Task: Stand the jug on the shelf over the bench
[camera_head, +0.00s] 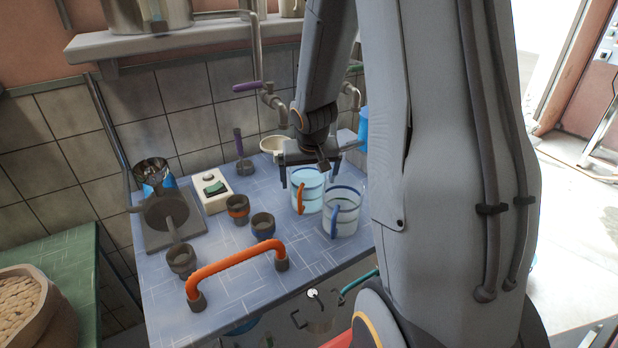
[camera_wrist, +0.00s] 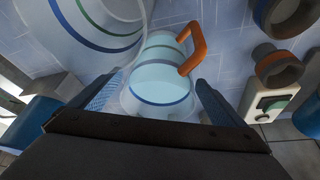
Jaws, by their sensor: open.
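A clear jug with an orange handle (camera_head: 309,181) stands upright on the tiled bench (camera_head: 250,290). A second clear jug with a blue handle (camera_head: 346,215) stands right beside it, nearer the front. My gripper (camera_head: 307,176) is open, just above and behind the orange-handled jug. In the wrist view this jug (camera_wrist: 162,82) shows between the two fingers, its handle pointing to the upper right. The blue-handled jug (camera_wrist: 92,38) is at the upper left there. I cannot tell whether the fingers touch the jug. The shelf (camera_head: 175,43) runs along the wall above the bench, at upper left.
Metal pots (camera_head: 145,14) stand on the shelf. Several dark cups (camera_head: 237,208), a switch box (camera_head: 212,190) and a grinder-like machine (camera_head: 170,215) occupy the bench's left side. An orange rail (camera_head: 235,262) rises at the front edge. Taps (camera_head: 270,97) hang at the back wall.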

